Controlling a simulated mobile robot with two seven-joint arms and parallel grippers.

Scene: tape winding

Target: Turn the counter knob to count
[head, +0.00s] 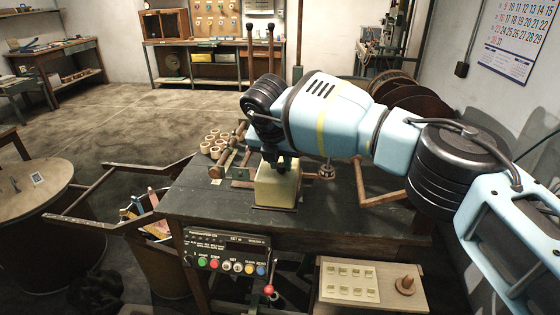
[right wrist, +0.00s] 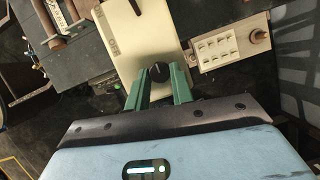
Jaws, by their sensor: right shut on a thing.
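The counter is a cream box (head: 277,188) on the dark workbench, under my right gripper (head: 284,168). In the right wrist view the cream box (right wrist: 137,40) has a dark slot in its face. A round black knob (right wrist: 159,72) sits at the box's near end. The green fingers of my right gripper (right wrist: 160,82) stand on either side of the knob and are shut on it. In the head view the knob is hidden by the gripper and wrist. My left gripper is not in view.
A wooden board (head: 373,290) with a keypad and a peg is at front right.

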